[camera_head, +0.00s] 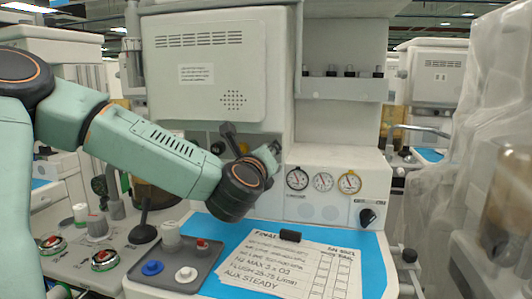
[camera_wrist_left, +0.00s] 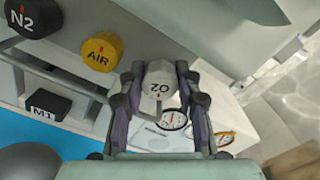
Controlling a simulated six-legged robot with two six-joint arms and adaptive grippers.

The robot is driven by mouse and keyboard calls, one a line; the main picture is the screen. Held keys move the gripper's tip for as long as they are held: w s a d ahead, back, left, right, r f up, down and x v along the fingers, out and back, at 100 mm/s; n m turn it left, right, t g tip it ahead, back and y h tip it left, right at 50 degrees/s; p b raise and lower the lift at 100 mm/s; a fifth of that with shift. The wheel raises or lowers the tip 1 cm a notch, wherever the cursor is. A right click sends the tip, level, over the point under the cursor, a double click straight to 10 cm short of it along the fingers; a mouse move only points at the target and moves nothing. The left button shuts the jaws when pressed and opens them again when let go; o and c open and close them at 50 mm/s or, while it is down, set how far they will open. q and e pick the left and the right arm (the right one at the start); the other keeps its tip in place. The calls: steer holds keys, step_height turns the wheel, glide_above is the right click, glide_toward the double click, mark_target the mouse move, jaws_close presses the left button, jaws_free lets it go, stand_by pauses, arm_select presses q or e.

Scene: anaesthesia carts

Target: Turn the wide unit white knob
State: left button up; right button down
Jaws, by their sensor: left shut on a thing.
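The white knob (camera_wrist_left: 161,80), marked O2, sits between the two fingers of my left gripper (camera_wrist_left: 158,100) in the left wrist view. The fingers lie against its sides and are shut on it. Its O2 lettering appears upside down there. In the head view my left gripper (camera_head: 272,153) is at the front of the wide unit (camera_head: 340,165), left of the gauges, and my wrist hides most of the knob. My right gripper is in neither view.
A yellow AIR knob (camera_wrist_left: 102,51) and a black N2 knob (camera_wrist_left: 33,16) are beside the white knob. Gauges (camera_head: 323,181) are to its right. Below are a grey tray (camera_head: 178,262), papers (camera_head: 290,262) with a black clip, and a black knob (camera_head: 367,217).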

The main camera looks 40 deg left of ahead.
arm_select(q)
steer(key=shift+n, duration=1.1)
steer(key=o, duration=0.9)
